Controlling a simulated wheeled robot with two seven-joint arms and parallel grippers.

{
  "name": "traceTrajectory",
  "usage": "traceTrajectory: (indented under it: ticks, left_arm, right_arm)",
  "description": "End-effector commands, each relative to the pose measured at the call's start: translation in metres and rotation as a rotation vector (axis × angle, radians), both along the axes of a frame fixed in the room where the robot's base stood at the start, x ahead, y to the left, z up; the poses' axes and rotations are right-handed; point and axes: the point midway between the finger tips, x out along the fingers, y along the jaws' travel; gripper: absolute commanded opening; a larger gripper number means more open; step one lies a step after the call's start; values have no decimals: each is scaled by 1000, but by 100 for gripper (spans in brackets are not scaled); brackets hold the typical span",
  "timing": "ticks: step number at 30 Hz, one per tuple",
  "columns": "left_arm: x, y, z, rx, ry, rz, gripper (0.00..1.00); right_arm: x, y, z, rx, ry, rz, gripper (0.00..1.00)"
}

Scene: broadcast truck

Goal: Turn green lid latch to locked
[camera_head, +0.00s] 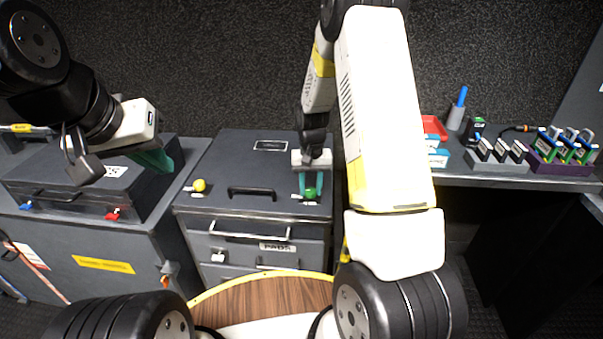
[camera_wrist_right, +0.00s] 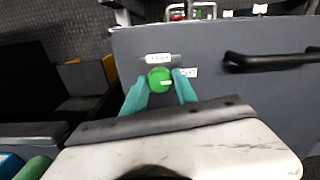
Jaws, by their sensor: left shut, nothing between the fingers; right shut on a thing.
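The green lid latch (camera_head: 309,193) is a round knob near the right front corner of the dark grey case lid (camera_head: 228,163). My left gripper (camera_head: 160,160) is shut and empty, above the left case, well away from the latch.
A yellow knob (camera_head: 199,185) sits at the lid's left front, with a black handle (camera_head: 252,192) between. Several card holders (camera_head: 498,155) and a cup (camera_head: 455,117) stand on the right counter.

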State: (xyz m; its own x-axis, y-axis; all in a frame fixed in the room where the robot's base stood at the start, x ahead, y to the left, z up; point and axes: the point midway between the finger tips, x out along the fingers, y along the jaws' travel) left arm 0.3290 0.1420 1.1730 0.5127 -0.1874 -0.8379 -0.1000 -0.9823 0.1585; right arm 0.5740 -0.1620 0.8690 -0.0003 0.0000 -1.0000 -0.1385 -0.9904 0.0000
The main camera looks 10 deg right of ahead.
Motion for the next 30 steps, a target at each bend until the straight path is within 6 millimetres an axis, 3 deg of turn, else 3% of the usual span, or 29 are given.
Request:
traceTrajectory:
  ticks: [5,6,9,20,30]
  left_arm:
    - [0,0,0,0,0,0,0]
    - [0,0,0,0,0,0,0]
    - [0,0,0,0,0,0,0]
    - [0,0,0,0,0,0,0]
    - [0,0,0,0,0,0,0]
  right_arm:
    - [0,0,0,0,-1,-1,0]
    - [1,0,0,0,-1,-1,40]
    - [0,0,0,0,-1,-1,56]
    - [1,0,5,0,-2,1,56]
    - [1,0,58,0,-4,1,56]
